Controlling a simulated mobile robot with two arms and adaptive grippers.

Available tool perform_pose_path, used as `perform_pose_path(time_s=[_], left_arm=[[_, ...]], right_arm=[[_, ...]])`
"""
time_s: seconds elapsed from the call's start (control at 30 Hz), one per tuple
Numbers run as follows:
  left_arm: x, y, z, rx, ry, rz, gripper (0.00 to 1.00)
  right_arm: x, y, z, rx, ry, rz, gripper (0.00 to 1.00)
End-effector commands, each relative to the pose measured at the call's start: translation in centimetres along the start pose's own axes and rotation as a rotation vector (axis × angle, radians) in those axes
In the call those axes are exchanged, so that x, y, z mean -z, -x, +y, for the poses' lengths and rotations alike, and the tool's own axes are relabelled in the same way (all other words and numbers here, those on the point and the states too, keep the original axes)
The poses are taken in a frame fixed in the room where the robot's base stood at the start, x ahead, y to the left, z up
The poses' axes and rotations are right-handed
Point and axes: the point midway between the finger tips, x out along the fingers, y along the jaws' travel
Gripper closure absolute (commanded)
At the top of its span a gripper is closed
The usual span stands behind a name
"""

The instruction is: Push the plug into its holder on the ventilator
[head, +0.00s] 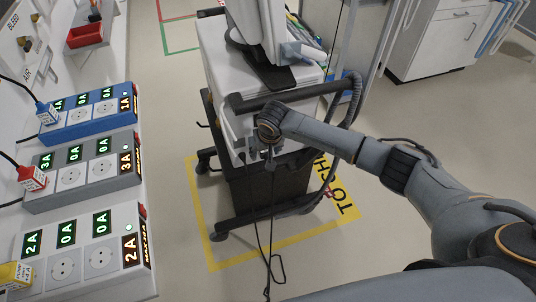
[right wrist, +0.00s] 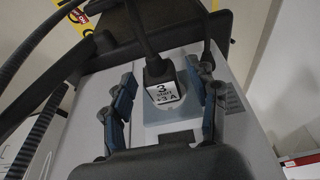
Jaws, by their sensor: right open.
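The ventilator (head: 229,91) stands on its wheeled cart. The plug (right wrist: 162,88) has a white label reading "3" and "+3 A", and a black cable leaves it. It sits at the grey holder (right wrist: 166,112) on the ventilator's panel; I cannot tell how deep it is seated. My right gripper (right wrist: 167,82) is open, with one finger on each side of the plug and visible gaps between. In the head view my right gripper (head: 268,155) is at the cart's near side, mostly hidden by my wrist. My left gripper is out of view.
Blue (head: 88,121), grey (head: 85,170) and white (head: 85,258) socket boxes with plugs and lit displays line the left counter. Black cables hang to the floor. A yellow floor marking (head: 225,262) surrounds the cart. A white cabinet (head: 438,45) stands at the back right.

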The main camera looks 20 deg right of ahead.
Motion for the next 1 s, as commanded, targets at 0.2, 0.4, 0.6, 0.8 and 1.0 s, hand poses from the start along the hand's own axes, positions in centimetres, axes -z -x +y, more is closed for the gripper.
perform_pose_path(time_s=[0.2,0.4,0.6,0.8,1.0], left_arm=[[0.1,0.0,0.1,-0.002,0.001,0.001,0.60],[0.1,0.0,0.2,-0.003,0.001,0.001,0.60],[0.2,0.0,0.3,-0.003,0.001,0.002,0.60],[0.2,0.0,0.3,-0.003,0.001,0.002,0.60],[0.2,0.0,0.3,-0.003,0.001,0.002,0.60]], right_arm=[[0.1,2.5,0.1,0.001,0.001,0.004,0.41],[-1.8,5.3,0.0,0.001,0.003,-0.001,0.41],[-5.7,6.7,-0.1,0.001,0.002,0.000,0.41],[-9.2,7.8,-0.1,0.000,0.001,0.000,0.41],[-11.0,8.4,-0.1,0.000,-0.001,0.002,0.41]])
